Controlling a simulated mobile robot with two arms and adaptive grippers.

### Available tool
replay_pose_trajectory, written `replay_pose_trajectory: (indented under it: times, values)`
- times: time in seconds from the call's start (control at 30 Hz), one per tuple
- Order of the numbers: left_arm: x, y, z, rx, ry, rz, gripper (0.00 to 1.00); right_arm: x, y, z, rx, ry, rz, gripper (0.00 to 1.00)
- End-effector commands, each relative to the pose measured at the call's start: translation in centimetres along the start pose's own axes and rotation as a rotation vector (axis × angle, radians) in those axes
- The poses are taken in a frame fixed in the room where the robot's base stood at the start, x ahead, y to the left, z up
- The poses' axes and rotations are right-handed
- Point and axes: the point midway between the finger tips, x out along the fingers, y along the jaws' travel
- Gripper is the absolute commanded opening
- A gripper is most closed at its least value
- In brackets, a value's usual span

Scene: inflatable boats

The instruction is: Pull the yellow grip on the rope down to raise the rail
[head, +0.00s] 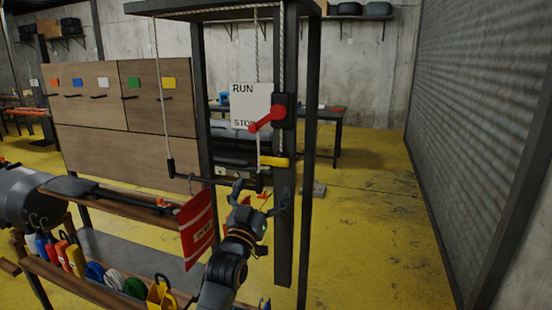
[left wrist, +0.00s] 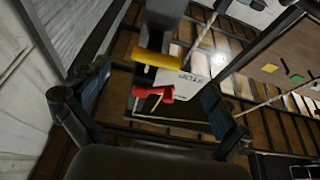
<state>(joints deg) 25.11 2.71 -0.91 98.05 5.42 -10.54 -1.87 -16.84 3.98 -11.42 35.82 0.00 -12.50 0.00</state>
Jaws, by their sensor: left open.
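The yellow grip (head: 273,161) is a short bar at the lower end of the rope (head: 282,60) beside the dark post. It shows in the left wrist view (left wrist: 157,60), above and between the fingers. My left gripper (head: 259,190) is open and empty just below the grip, apart from it. Its two fingers also show spread in the left wrist view (left wrist: 150,95). The dark rail (head: 222,182) hangs low and level on two pale ropes, left of the grip. My right gripper is in neither view.
A red lever (head: 267,120) sticks out of a dark box on the post, above the grip, next to a white RUN/STOP sign (head: 249,98). A red banner (head: 197,229) hangs left of my left arm. A rack of colored items (head: 110,292) stands lower left.

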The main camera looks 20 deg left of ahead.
Motion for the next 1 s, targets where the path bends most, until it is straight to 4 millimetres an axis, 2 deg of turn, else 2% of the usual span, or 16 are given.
replay_pose_trajectory:
  times: [0.03, 0.2, 0.5, 0.7, 1.0]
  values:
    - [1.3, 0.0, -0.5, 0.0, 0.002, 0.001, 1.0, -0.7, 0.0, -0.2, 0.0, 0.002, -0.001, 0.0]
    - [4.5, 0.0, -0.4, -0.001, -0.001, 0.0, 1.0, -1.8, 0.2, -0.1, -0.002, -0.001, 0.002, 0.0]
    - [8.8, 0.0, -0.1, -0.001, -0.001, 0.001, 1.0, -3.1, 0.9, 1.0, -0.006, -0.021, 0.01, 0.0]
    - [9.9, 0.1, 0.0, -0.001, -0.001, 0.001, 1.0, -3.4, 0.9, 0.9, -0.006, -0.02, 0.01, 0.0]
    - [10.0, 0.0, 0.1, -0.001, -0.001, 0.001, 1.0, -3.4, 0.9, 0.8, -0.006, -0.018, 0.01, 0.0]
